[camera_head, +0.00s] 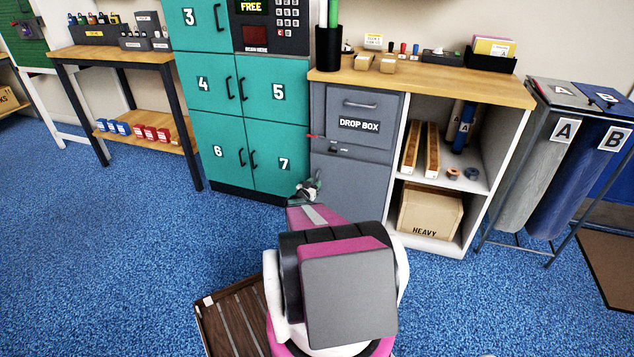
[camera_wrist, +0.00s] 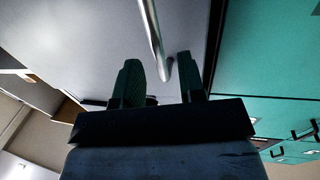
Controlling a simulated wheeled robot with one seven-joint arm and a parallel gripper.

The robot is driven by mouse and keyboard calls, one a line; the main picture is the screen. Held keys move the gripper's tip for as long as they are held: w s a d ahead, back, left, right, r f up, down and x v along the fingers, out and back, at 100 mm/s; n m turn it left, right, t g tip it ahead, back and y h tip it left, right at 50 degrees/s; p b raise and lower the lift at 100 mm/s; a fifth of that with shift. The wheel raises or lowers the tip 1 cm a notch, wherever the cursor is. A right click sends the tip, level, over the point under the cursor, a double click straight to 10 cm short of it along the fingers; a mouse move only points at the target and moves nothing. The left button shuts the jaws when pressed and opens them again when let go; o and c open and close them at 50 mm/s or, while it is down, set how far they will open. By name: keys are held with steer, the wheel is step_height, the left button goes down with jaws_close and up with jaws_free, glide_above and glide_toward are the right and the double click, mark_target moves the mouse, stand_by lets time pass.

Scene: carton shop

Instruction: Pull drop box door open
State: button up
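The drop box door (camera_head: 347,127) is the grey upper front of a cabinet, labelled DROP BOX, with a horizontal silver handle (camera_head: 360,104) near its top. It looks shut. My gripper (camera_head: 307,188) is low in front of the cabinet's left edge, beside locker 7, partly hidden by my arm. In the wrist view my gripper (camera_wrist: 160,82) has its two dark green fingers apart. A silver bar (camera_wrist: 153,38) in front of a grey surface runs toward the gap between them, with space on both sides. I cannot tell which handle this bar belongs to.
Teal lockers (camera_head: 214,100) stand directly left of the cabinet. Below the drop box is another grey door (camera_head: 345,188). Open shelves with a HEAVY carton (camera_head: 428,213) are to the right, then grey and blue bags (camera_head: 535,160). Blue floor is clear at left.

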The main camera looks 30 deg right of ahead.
mark_target(317, 180)
steer(key=shift+x, duration=1.55)
jaws_close()
